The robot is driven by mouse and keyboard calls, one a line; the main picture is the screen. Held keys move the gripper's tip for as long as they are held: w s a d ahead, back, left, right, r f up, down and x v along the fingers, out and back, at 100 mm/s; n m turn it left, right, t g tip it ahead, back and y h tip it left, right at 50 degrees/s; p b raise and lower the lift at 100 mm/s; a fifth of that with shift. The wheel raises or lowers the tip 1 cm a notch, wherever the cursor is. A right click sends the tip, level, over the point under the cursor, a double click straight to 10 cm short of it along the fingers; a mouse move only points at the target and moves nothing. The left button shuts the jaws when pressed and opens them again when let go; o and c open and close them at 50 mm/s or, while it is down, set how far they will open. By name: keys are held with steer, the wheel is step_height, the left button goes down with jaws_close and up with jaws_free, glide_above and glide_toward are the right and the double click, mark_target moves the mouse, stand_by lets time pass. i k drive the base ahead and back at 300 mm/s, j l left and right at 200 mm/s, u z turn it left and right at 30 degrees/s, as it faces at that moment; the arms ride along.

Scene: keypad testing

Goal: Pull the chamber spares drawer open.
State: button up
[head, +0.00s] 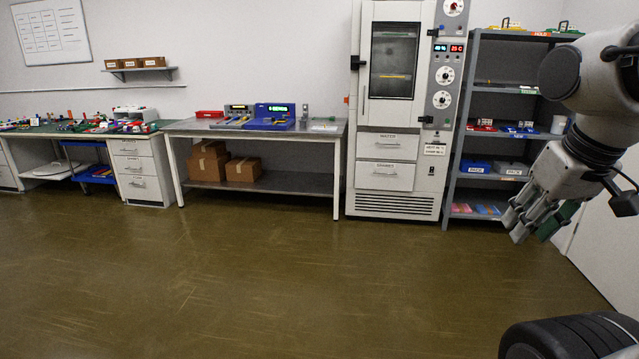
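The tall white test chamber (422,100) stands against the back wall right of centre. Below its window door are two closed white drawers. The upper drawer (387,147) and the lower drawer (386,177) each carry a small label and a grey handle; the labels are too small to read surely. My gripper (525,226) hangs at the right, in front of the shelf and well apart from the drawers. A green piece (558,220) shows at its fingers; I cannot tell whether it is held or how far the fingers are open.
A grey shelf rack (478,45) with trays and boxes stands right of the chamber. A steel bench (290,133) with devices and cartons below stands left of it. A green-topped desk with a drawer unit (143,168) is farther left. The brown floor (280,270) before them is clear.

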mark_target(387, 176)
steer(key=i, duration=2.2)
steer(key=i+j, duration=0.1)
steer(key=i, duration=2.1)
steer(key=i+z, duration=0.5)
steer(key=k+l, duration=0.05)
steer(key=k, duration=0.05)
